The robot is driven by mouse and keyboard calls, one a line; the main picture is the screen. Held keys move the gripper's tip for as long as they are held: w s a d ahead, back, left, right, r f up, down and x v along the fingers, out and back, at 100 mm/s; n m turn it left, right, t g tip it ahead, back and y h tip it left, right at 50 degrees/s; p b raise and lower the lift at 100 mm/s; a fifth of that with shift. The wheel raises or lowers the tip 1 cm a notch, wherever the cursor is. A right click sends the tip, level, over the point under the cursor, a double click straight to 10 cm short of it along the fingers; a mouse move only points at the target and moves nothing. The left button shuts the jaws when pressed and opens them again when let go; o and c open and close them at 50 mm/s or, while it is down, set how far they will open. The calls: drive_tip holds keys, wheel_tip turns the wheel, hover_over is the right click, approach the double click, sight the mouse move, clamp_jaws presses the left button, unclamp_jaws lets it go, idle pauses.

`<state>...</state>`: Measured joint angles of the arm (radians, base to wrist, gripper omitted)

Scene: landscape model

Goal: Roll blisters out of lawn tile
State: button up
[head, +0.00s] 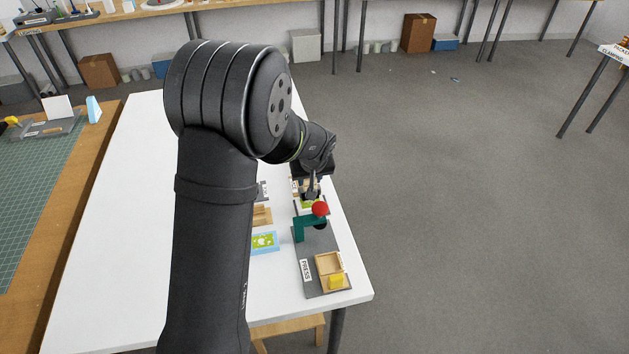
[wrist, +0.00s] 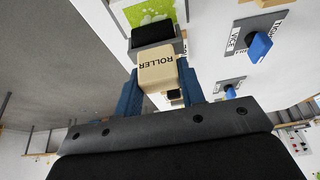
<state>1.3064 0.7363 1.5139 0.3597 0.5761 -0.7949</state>
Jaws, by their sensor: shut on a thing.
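My gripper (wrist: 158,78) has blue fingers, shut on the beige handle block of the roller (wrist: 157,68), marked ROLLER. The roller's dark head (wrist: 153,34) points away from the gripper. A green lawn tile with pale blotches (wrist: 149,10) lies just beyond the head and is cut off by the top edge of the wrist view. I cannot tell whether the head touches it. In the head view my gripper (head: 311,186) is low over the right side of the white table, by a small green patch (head: 307,205). The held roller is hard to make out there.
A teal press (head: 299,229) with a red knob (head: 320,209) stands close in front of my gripper. A blue-edged green picture (head: 263,241) and a wooden box (head: 329,264) with a yellow piece (head: 336,282) are nearer. Blue levers (wrist: 259,46) are beside the roller. The table's left side is clear.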

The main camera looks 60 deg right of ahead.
drive_tip(key=shift+s+a+f, duration=0.1)
drive_tip(key=shift+s+a, duration=1.25)
drive_tip(key=shift+a, duration=0.05)
drive_tip(key=shift+w+a, duration=0.45)
drive_tip(key=shift+a, duration=0.1)
drive_tip(key=shift+w+d, duration=1.3)
drive_tip(key=shift+d, duration=0.2)
drive_tip(key=shift+r, duration=4.1)
